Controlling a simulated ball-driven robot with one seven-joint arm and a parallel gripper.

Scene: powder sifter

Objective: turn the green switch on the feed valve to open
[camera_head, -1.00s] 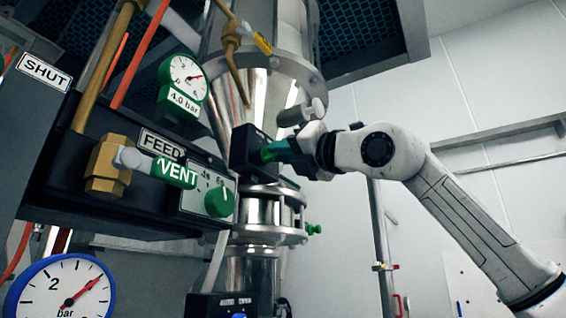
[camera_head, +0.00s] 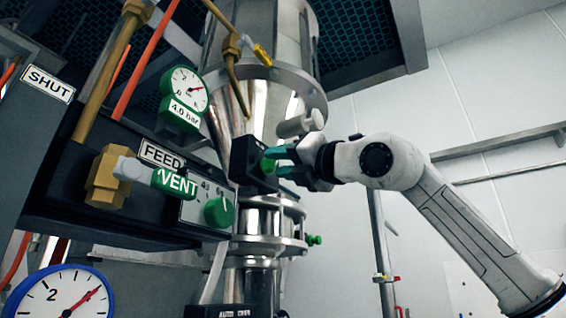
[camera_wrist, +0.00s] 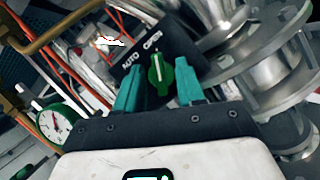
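The green switch (camera_wrist: 159,72) sits on a black box with AUTO and OPEN labels in the wrist view. Its white line points up toward the word OPEN. The switch also shows in the head view (camera_head: 267,165), partly behind my fingers, on the black valve box (camera_head: 247,158). My gripper (camera_wrist: 158,84) is open, with one teal finger on each side of the switch and a visible gap to it on both sides. In the head view my gripper (camera_head: 283,162) reaches in from the right, its two fingers spread in front of the switch.
A FEED panel with a green VENT handle (camera_head: 175,181) and another green knob (camera_head: 219,211) stands left of my gripper. A green-rimmed gauge (camera_head: 187,88) is above it. A grey cylinder (camera_head: 301,124) juts out just above my gripper. Free room lies to the right.

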